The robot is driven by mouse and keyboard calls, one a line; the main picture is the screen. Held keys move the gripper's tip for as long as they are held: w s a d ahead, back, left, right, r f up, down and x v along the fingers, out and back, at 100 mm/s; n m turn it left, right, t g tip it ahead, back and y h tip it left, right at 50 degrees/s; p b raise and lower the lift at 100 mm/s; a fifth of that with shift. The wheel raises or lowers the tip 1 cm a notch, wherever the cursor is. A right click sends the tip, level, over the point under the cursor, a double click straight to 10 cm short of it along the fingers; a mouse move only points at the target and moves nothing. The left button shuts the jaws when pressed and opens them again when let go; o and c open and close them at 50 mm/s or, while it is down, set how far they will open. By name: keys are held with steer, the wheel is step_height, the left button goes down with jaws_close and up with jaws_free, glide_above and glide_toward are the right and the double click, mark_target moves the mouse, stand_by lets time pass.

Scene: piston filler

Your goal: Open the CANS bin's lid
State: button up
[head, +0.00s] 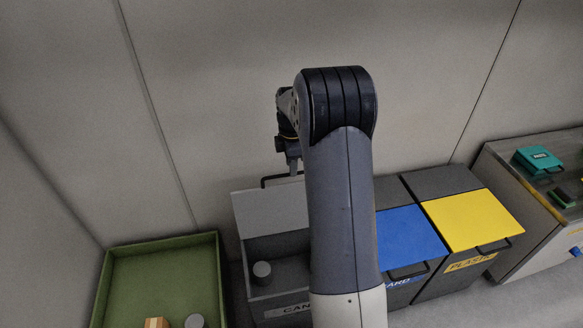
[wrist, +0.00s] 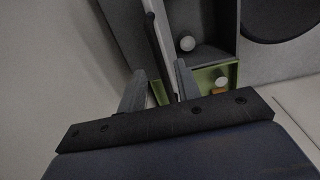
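The CANS bin (head: 285,308), dark grey with its label partly hidden behind my arm, stands left of the blue-lidded bin. Its light grey lid (head: 268,213) is raised and tilted back, so the inside shows with a grey can (head: 262,270) in it. The lid's dark handle (head: 281,178) is at its upper edge, and my gripper (head: 293,163) is right at it. In the wrist view, the fingers of my gripper (wrist: 160,68) are apart, with the handle (wrist: 168,75) between them and the lid (wrist: 160,32) seen nearly edge-on. Finger contact with the handle is unclear.
The blue lid (head: 408,237) and yellow lid (head: 472,219) to the right are shut. A green tray (head: 160,243) with a wooden block (head: 156,322) and a grey cylinder (head: 195,321) is at left. A counter (head: 505,165) stands far right. The wall is close behind the bins.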

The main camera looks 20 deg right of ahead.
step_height(320, 180, up, 9)
steer(key=shift+s+f, duration=0.15)
steer(key=shift+f, duration=0.1)
step_height(320, 180, down, 11)
steer(key=shift+r, duration=0.1)
steer(key=shift+w, duration=0.6)
stand_by(0.3)
